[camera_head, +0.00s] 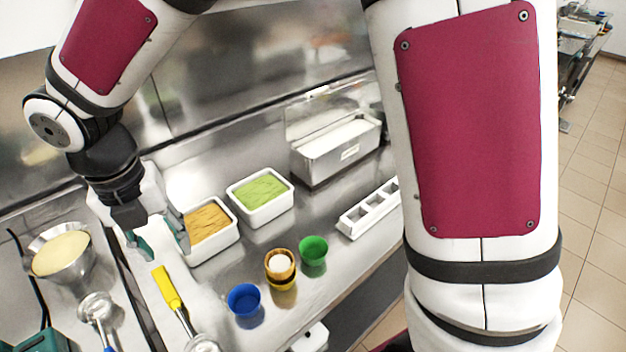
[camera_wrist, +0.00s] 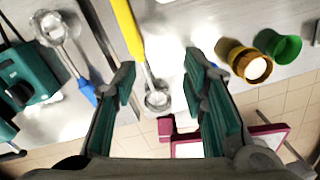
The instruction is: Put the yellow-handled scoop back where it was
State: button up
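The yellow-handled scoop (camera_head: 167,286) appears to lie on the steel counter, its metal bowl toward the front edge. In the wrist view the yellow handle (camera_wrist: 127,28) runs off the top edge, and the bowl shows between my fingers. My gripper (camera_head: 161,247) is open and empty, above and just behind the handle end. Its two teal fingers also show apart in the wrist view (camera_wrist: 160,66). A blue-handled scoop (camera_head: 97,312) lies to the left.
White tubs of orange (camera_head: 238,238) and green (camera_head: 291,202) ice cream stand behind. Blue (camera_head: 243,300), yellow (camera_head: 281,266) and green (camera_head: 313,250) cups stand to the right; the yellow one holds something pale. A steel bowl (camera_head: 82,268) and a white slotted holder (camera_head: 368,214) flank them.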

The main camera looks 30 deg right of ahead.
jog(key=s+d+r+m+t+h, duration=0.1)
jog(key=s+d+r+m, duration=0.1)
jog(key=d+r+m, duration=0.5)
jog(key=s+d+r+m+t, duration=0.1)
jog(key=s+d+r+m, duration=0.1)
jog(key=d+m, duration=0.7)
jog(key=s+d+r+m+t+y, duration=0.1)
jog(key=s+d+r+m, duration=0.3)
jog(key=m, duration=1.5)
jog(key=s+d+t, duration=0.1)
jog(key=s+d, duration=0.3)
jog(key=s, duration=0.1)
jog(key=shift+s+t+y, duration=0.3)
jog(key=shift+s+t, duration=0.05)
jog(key=shift+t, duration=0.05)
jog(key=shift+d+r, duration=0.1)
jog(key=shift+d, duration=0.05)
